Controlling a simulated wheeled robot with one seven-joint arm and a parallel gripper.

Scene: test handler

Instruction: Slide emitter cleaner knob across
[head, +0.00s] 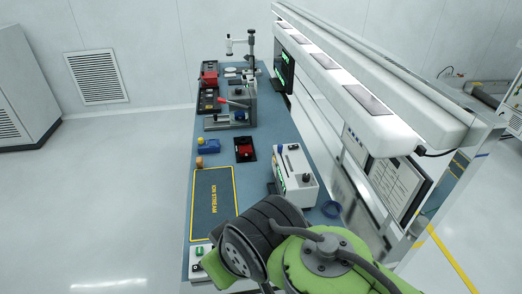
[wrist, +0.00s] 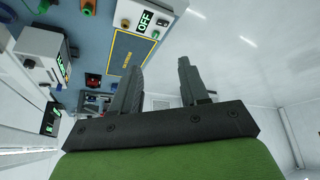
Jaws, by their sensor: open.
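The white ionizer-like box (head: 298,182) stands on the blue bench at the right, beside the ION STREAM mat. Small dark blue knobs show at its top; I cannot tell which part is the emitter cleaner knob. In the head view my green and black arm covers the near bench and the fingertips are not clear.
The dark mat (head: 213,205) with yellow border lies bare on the bench (head: 180,262). A white unit (wrist: 138,16) reading OFF sits at the near end. A red-and-black device (head: 245,149) and a blue item (head: 208,145) lie beyond. A long white overhead fixture (head: 360,90) runs along the right.

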